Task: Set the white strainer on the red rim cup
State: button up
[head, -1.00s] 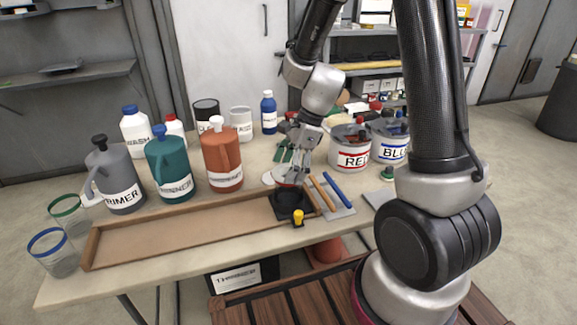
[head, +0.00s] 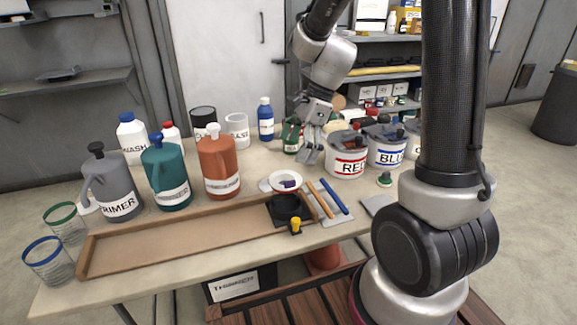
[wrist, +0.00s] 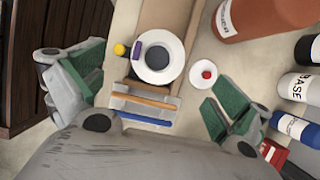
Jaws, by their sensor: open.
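The white strainer (head: 287,178) sits level at the right end of the wooden tray, with a purple tab on it. In the wrist view it is a white ring (wrist: 141,70) with a dark grey middle. A thin red edge, the red rim cup (head: 286,191), shows right below it in the head view, so the strainer appears to rest on the cup. The cup's body is mostly hidden. My gripper (head: 311,155) is open and empty, above and behind the strainer.
A black holder (head: 283,209) with a yellow knob (head: 296,226) is in front of the strainer. Orange (head: 318,199) and blue (head: 335,196) sticks lie to its right. Paint cans (head: 347,155) stand close right of my gripper; an orange jug (head: 220,165) stands left.

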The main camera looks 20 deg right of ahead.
jog(key=s+d+r+n+t+h, duration=0.2)
jog(key=s+d+r+n, duration=0.4)
jog(key=s+n, duration=0.3)
jog(key=s+d+r+n+t+h, duration=0.2)
jog(key=s+d+r+n, duration=0.4)
jog(key=s+n, duration=0.3)
jog(key=shift+s+r+h, duration=0.3)
jog(key=shift+s+r, duration=0.2)
jog(key=shift+r, duration=0.1)
